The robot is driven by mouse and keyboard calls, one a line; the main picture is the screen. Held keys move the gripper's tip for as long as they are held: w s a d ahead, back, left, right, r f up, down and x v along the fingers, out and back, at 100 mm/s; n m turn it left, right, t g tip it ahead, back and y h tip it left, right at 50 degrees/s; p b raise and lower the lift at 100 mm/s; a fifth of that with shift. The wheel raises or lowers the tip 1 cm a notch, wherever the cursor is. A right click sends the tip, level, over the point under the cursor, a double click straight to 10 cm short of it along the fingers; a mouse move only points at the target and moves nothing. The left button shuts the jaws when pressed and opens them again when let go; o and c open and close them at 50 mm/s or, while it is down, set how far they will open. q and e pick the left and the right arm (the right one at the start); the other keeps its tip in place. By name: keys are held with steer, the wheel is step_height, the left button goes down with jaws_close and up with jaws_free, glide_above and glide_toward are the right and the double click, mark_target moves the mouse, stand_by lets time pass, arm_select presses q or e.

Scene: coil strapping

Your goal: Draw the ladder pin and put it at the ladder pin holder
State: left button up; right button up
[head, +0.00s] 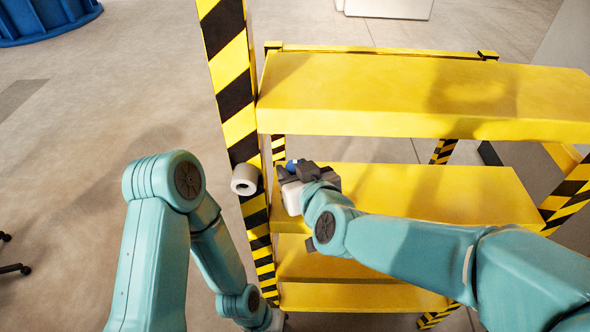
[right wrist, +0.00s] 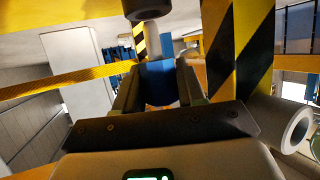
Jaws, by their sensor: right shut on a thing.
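The ladder pin (right wrist: 158,80) shows as a blue block between the fingers of my right gripper (right wrist: 157,92) in the right wrist view. In the head view only a small blue bit of it (head: 291,164) shows at my right gripper (head: 288,170); the rest is hidden. The right gripper is shut on it, beside the striped post. The ladder pin holder (head: 245,180) seems to be the pale hollow tube on that post, just left of the gripper. It also shows in the right wrist view (right wrist: 297,130), with its opening empty. My left gripper (head: 268,322) is at the bottom edge, its fingers not visible.
The black-and-yellow striped post (head: 234,95) stands left of the yellow ladder steps (head: 420,95). The upper step overhangs my right gripper. Open floor (head: 80,110) lies to the left. A blue round object (head: 45,18) stands at the far left.

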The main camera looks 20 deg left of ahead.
steer(key=shift+f+b, duration=1.7)
steer(key=shift+f, duration=0.25)
steer(key=o, duration=1.2)
steer(key=shift+o, duration=0.2)
steer(key=shift+r, duration=0.1)
steer(key=p+v, duration=0.2)
steer(key=v, duration=1.3)
steer(key=w+d+f+m+g+h+p, duration=0.1)
steer(key=w+d+f+m+g+h, duration=0.15)
steer(key=d+f, duration=0.6)
steer(key=w+d+f+m+g+h+p, duration=0.1)
steer(key=w+d+f+m+h, duration=0.3)
steer(key=f, duration=0.7)
steer(key=s+d+f+m+g+y, duration=0.1)
steer(key=s+d+f+g, duration=0.1)
steer(key=s+f, duration=0.6)
steer(key=s+d+f+m+g+y, duration=0.1)
steer(key=s+f+g, duration=0.3)
steer(key=s+f, duration=0.4)
steer(key=shift+d+f+m+g+p, duration=0.4)
steer(key=shift+d+f+m, duration=0.25)
steer(key=shift+d+f, duration=0.2)
